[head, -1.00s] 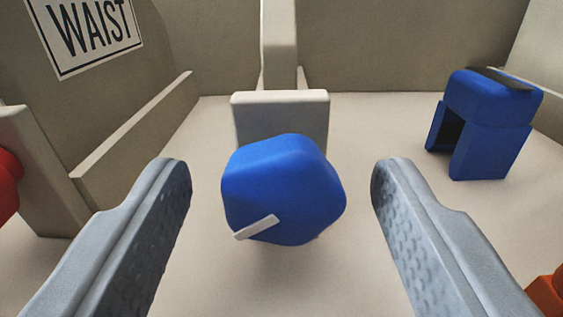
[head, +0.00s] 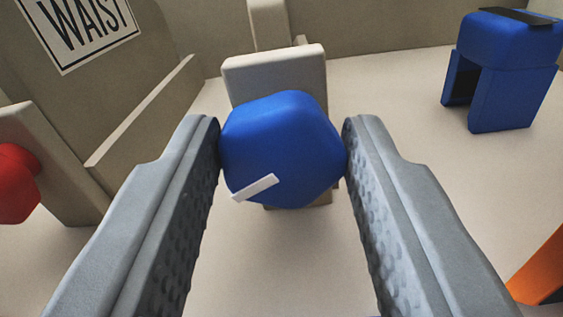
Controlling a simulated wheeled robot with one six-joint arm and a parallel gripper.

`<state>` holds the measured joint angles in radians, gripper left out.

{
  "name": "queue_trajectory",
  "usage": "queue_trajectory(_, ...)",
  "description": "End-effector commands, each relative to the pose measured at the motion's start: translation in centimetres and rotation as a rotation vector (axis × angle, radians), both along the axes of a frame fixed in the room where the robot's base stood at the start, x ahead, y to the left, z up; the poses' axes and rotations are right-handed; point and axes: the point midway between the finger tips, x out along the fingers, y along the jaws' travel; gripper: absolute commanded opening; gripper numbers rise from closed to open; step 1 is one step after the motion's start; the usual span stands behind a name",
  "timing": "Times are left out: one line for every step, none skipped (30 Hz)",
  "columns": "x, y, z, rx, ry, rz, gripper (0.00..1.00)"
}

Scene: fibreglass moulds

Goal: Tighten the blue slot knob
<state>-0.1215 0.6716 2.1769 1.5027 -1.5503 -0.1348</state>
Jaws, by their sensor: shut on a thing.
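The blue slot knob (head: 285,135) is a faceted blue knob with a short white mark (head: 255,188) low on its left face. The white mark slants up to the right.
A red knob (head: 15,183) stands on a beige post at the left, below a "WAIST" sign (head: 78,28). A blue block-like piece with a dark top (head: 500,75) stands at the right. An orange thing (head: 540,268) shows at the lower right. Pale floor lies between them.

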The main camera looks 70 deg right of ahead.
Motion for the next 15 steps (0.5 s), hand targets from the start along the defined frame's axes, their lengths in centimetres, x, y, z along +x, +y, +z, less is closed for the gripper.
queue_trajectory(-0.01,0.01,0.0,0.006,-0.03,0.0,0.14)
queue_trajectory(-0.02,0.01,0.0,0.01,-0.052,0.0,0.14)
queue_trajectory(-0.04,0.0,-0.01,0.016,-0.082,0.0,0.14)
queue_trajectory(-0.05,0.01,-0.01,0.02,-0.105,0.0,0.14)
queue_trajectory(-0.06,0.01,-0.02,0.025,-0.13,0.0,0.14)
queue_trajectory(-0.08,0.0,-0.02,0.032,-0.162,0.0,0.14)
queue_trajectory(-0.09,0.0,-0.02,0.036,-0.186,0.0,0.14)
queue_trajectory(-0.1,0.0,-0.04,0.041,-0.21,0.0,0.14)
queue_trajectory(-0.12,0.0,-0.04,0.047,-0.241,0.0,0.14)
queue_trajectory(-0.13,0.0,-0.04,0.051,-0.264,0.0,0.14)
queue_trajectory(-0.13,-0.01,-0.05,0.056,-0.286,0.0,0.14)
queue_trajectory(-0.15,-0.01,-0.05,0.061,-0.315,0.0,0.14)
queue_trajectory(-0.16,-0.01,-0.07,0.066,-0.337,0.0,0.14)
queue_trajectory(-0.17,-0.01,-0.07,0.07,-0.357,0.0,0.14)
queue_trajectory(-0.18,-0.01,-0.08,0.075,-0.383,0.0,0.14)
